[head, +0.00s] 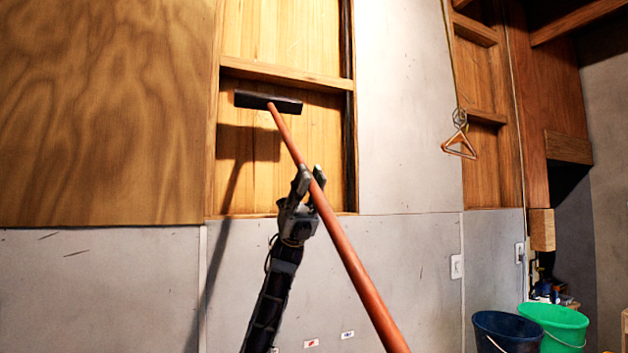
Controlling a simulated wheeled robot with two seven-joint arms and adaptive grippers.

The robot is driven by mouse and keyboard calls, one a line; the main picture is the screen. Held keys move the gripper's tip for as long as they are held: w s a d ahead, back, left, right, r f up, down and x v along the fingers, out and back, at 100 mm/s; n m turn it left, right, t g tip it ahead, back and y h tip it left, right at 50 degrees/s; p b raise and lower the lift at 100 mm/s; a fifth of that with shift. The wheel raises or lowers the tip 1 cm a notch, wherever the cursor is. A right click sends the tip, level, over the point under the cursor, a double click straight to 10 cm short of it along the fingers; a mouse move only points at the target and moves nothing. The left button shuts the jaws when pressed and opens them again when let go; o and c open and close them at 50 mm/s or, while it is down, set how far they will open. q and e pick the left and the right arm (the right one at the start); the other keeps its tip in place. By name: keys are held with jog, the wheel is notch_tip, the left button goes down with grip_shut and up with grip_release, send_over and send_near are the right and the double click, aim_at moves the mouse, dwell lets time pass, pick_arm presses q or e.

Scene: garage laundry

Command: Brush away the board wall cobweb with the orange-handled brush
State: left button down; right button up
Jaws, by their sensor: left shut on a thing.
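The orange-handled brush (343,246) runs from the lower middle of the head view up to its dark, flat head (268,102). My left gripper (308,184) is shut on the orange handle, partway along it. The brush is tilted, with its head up and to the left, in front of the recessed board wall (285,175). The head shows just below a wooden crosspiece; I cannot tell if it touches the boards. I cannot make out a cobweb on the boards. My right gripper is not in view.
A wooden crosspiece (285,74) and frame edges border the recess. A plywood panel (105,115) is at left. A hanger (459,140) hangs at right. A dark blue bucket (508,330) and a green bucket (556,325) stand at lower right.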

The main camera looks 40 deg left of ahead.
pick_arm(q)
jog(key=shift+w+a+p, duration=0.25)
jog(key=shift+w+a, duration=0.15)
jog(key=shift+a, duration=0.4)
jog(key=shift+w+a+p, duration=0.3)
jog(key=shift+w+a, duration=0.1)
jog(key=shift+a, duration=0.4)
jog(key=shift+w+a+p, duration=0.25)
jog(key=shift+w+a, duration=0.15)
jog(key=shift+a, duration=0.4)
jog(key=shift+r, duration=0.1)
jog(key=shift+w+a, duration=0.4)
jog(key=shift+a, duration=0.3)
jog(key=shift+w+d, duration=0.1)
jog(key=shift+w+d+p, duration=0.3)
jog(key=shift+w+p, duration=0.2)
jog(key=shift+w, duration=0.1)
jog(key=shift+s+t, duration=0.1)
jog(key=shift+t, duration=0.2)
